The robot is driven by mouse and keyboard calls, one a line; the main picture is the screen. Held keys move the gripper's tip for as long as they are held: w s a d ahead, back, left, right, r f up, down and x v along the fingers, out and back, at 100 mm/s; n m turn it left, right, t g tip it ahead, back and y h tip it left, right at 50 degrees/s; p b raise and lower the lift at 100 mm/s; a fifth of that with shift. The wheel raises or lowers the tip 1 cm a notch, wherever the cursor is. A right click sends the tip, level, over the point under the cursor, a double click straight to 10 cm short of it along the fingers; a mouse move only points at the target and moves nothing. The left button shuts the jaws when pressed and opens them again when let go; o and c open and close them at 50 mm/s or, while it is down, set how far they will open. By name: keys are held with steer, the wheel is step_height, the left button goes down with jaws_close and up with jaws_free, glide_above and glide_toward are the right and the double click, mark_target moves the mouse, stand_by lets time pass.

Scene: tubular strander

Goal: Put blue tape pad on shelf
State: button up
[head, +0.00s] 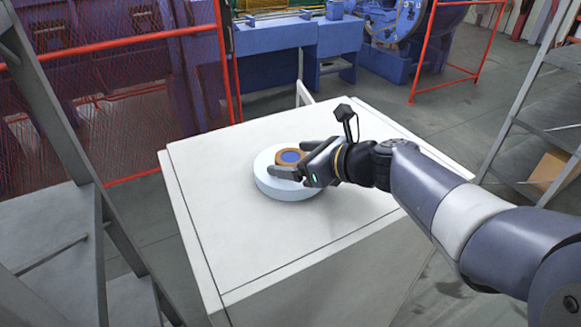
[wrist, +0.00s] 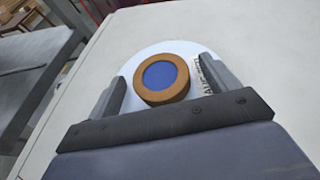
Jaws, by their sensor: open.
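The tape pad is a brown-orange ring with a blue centre (wrist: 159,76). It lies on a round white disc (head: 285,189) on the white table, and it also shows in the head view (head: 290,157). My gripper (wrist: 158,88) is open, with one finger on each side of the pad in the wrist view. The fingers look apart from the pad, and the pad is not held. In the head view my gripper (head: 288,165) reaches in from the right, low over the disc, and hides part of the pad.
The white table (head: 215,245) has bare room around the disc. A grey metal shelf frame (head: 55,230) stands at the left. Another shelf rack (head: 550,130) at the right holds a cardboard box (head: 555,172). Red railings (head: 190,85) and blue machinery (head: 285,45) stand behind.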

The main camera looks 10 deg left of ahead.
steer(key=shift+c, duration=0.2)
steer(key=c, duration=1.3)
steer(key=shift+r, duration=0.1)
